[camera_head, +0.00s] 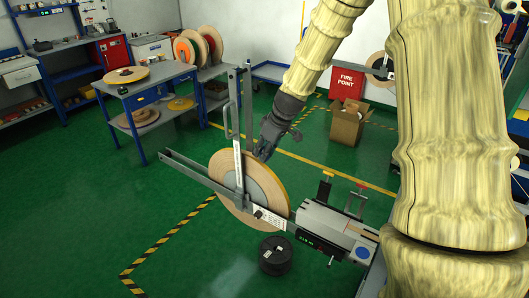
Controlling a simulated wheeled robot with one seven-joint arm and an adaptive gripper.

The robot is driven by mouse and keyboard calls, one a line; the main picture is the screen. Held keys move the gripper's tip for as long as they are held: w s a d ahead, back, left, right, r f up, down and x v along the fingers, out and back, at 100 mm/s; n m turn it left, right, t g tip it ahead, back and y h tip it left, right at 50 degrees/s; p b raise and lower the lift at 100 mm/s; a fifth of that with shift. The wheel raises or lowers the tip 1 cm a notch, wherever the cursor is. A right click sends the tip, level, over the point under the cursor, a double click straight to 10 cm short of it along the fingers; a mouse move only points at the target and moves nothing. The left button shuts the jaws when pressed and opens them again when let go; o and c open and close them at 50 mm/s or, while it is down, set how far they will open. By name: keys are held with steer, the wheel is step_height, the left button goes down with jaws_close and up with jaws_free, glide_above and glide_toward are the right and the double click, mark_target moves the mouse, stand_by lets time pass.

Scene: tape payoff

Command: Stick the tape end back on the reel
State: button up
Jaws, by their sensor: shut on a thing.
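The large tan reel (232,191) stands upright on the payoff stand (205,176), with a yellow-orange layer along its rim. My gripper (266,148) is dark and sits at the reel's upper right edge, reaching down from my arm. Its fingers are small and partly hidden against the reel. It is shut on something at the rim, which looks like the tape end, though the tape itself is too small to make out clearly.
A grey machine head (335,226) with levers is right of the reel. A black spool (275,255) lies on the floor below. A cardboard box (347,122) stands behind. A blue table (153,84) with reels is at the back left.

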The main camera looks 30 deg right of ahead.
steer(key=shift+r+p, duration=1.65)
steer(key=shift+r, duration=0.95)
